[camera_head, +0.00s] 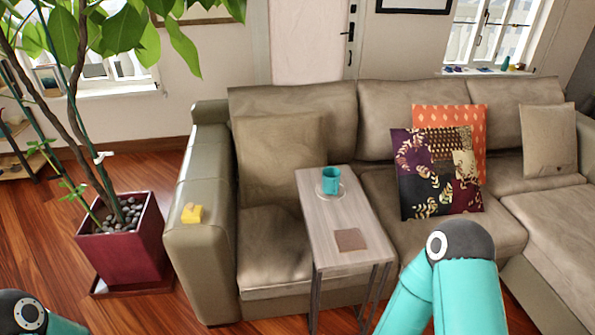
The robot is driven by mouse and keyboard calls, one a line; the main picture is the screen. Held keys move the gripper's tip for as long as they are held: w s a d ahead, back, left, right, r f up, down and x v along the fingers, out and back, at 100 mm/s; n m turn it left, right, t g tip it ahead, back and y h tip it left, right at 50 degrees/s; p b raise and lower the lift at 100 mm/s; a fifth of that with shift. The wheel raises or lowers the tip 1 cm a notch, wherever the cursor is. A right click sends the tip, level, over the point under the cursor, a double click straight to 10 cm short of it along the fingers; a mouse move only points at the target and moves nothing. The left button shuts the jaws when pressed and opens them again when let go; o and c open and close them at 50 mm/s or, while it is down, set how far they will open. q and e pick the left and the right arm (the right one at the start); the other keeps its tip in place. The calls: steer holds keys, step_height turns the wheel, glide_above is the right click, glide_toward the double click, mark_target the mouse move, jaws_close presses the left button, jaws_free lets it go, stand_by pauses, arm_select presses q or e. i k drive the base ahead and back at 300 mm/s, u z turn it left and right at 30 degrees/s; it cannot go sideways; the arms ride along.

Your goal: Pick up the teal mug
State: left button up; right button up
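The teal mug (331,180) stands upright on a pale saucer (318,190) near the far end of a narrow side table (327,215). The table has a light wood top and dark metal legs, and it stands over the sofa seat. The mug's rim is open toward me. A small part of my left arm shows in the lower left corner. Neither gripper is in the picture.
A brown square coaster (350,240) lies on the table's near half. A yellow object (192,213) sits on the armrest of the grey-brown sofa (205,265). A potted plant (122,250) stands at left. Patterned cushions (435,185) lean right of the table. Wooden floor is free between the plant and sofa.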

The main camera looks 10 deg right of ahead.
mark_target(331, 176)
steer(key=z, duration=0.05)
steer(key=i, duration=0.95)
steer(key=z, duration=0.5)
